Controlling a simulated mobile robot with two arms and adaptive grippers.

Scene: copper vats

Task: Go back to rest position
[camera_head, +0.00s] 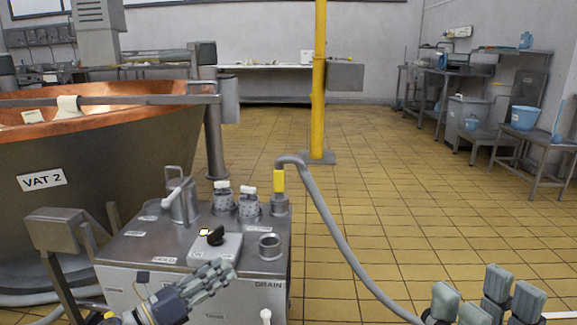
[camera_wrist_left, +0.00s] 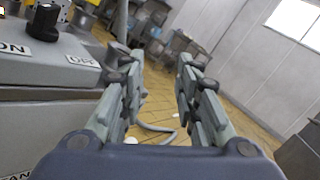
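My left gripper (camera_head: 226,271) is low in the middle of the head view, in front of the machine box (camera_head: 150,245). Its fingers point up and right, close to the black knob (camera_head: 215,236) and apart from it as far as I can see. In the left wrist view the fingers of this gripper (camera_wrist_left: 158,75) are parted with an empty gap. That view also shows the black knob (camera_wrist_left: 47,20) beside labels ON and OFF, left of the fingers. My right gripper (camera_head: 487,290) is at the bottom right, fingers upward, parted, with nothing seen between them.
A grey hose (camera_head: 340,235) arches from a pipe with a yellow band down toward my right gripper. A copper vat (camera_head: 90,140) labelled VAT 2 stands at left. A yellow post (camera_head: 319,80) rises behind. Benches with a blue bucket (camera_head: 524,117) line the right. The tiled floor between is clear.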

